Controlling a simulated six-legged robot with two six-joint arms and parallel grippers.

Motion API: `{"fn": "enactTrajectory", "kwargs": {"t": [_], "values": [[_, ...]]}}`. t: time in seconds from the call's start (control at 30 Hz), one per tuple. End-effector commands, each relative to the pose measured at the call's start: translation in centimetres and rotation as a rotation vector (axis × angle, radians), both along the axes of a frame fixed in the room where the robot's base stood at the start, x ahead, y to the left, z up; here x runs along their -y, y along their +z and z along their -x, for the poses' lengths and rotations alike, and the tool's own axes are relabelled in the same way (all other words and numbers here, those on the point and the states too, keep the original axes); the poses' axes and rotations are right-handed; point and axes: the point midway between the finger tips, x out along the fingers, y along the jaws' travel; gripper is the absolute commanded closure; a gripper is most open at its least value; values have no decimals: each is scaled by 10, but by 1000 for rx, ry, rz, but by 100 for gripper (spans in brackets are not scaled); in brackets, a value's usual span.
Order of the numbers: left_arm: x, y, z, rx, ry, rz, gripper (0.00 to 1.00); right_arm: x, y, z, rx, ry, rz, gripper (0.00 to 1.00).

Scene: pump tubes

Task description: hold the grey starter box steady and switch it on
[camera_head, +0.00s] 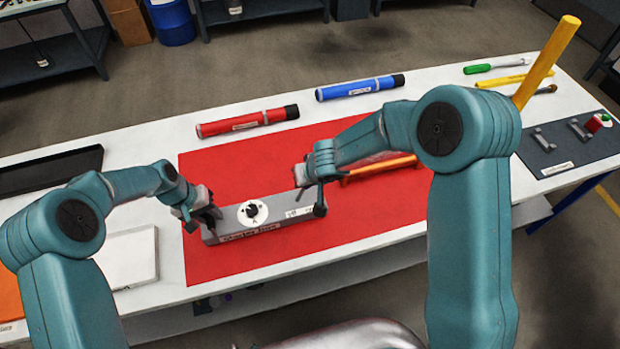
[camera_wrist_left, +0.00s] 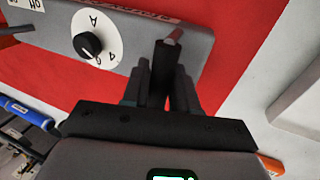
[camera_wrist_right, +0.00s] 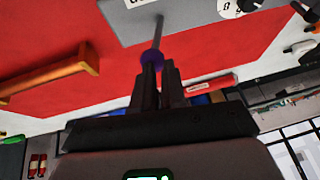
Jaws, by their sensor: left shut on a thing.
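The grey starter box (camera_head: 275,228) lies on the red mat, with a label on its front. On its top is a white disc with a black rotary knob (camera_head: 252,211); the knob also shows in the left wrist view (camera_wrist_left: 88,44). My left gripper (camera_head: 206,217) is shut on the box's left end, where a small post (camera_wrist_left: 172,37) stands between the fingers. At the right end, a thin grey lever with a purple ball (camera_wrist_right: 153,57) reaches toward my right gripper (camera_wrist_right: 160,68). Its fingers are close together with the ball at their tips, seemingly touching.
A red tube (camera_head: 247,122) and a blue tube (camera_head: 360,88) lie behind the mat. An orange bar (camera_head: 378,166) is right of the box. A white panel (camera_head: 128,258) and black tray (camera_head: 50,170) lie left. A yellow post (camera_head: 546,62) rises right.

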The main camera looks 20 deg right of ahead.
Motion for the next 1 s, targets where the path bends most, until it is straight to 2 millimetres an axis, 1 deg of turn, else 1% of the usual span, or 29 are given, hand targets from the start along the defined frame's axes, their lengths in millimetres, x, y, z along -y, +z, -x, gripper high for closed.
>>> {"fn": "enactTrajectory", "kwargs": {"t": [0.03, 0.07, 0.17, 0.23, 0.37, 0.4, 0.5, 0.6, 0.7, 0.83, 0.87, 0.9, 0.97, 1.0], "values": [[3, 1, 0, 1, -6, 2, 100, -6, -10, 6, -21, 9, -10, 100], [3, 1, 0, 1, -6, 2, 100, -7, -10, 7, -21, 9, -10, 100], [3, 1, 0, 1, -7, 3, 100, -9, -7, 8, -20, 9, -11, 100], [4, 1, 0, 1, -6, 3, 100, -12, 1, 9, -16, 8, -9, 100], [3, 0, 0, 0, -5, 3, 100, -23, 28, 12, 0, 6, -5, 100], [3, 0, 0, 0, -5, 3, 100, -26, 38, 14, 5, 3, -4, 100], [3, -1, 1, -1, -4, 2, 100, -15, 62, 25, 6, -2, -4, 100], [2, -1, 1, -1, -4, 2, 100, -9, 83, 35, 8, -2, -4, 100], [2, 0, 0, 0, -4, 2, 100, -3, 100, 44, 8, -1, -2, 100], [2, 0, 0, 1, -3, 2, 100, 2, 115, 51, 7, -2, 0, 100], [2, 0, 0, 1, -3, 2, 100, 2, 117, 52, 6, 0, -1, 97], [2, 0, 0, 1, -3, 2, 100, 3, 119, 53, 5, 2, 0, 84], [2, 0, 0, 1, -3, 1, 100, 3, 121, 54, 7, 17, 7, 64], [2, 0, 0, 1, -3, 1, 100, 2, 122, 54, 16, 42, 13, 51]]}}
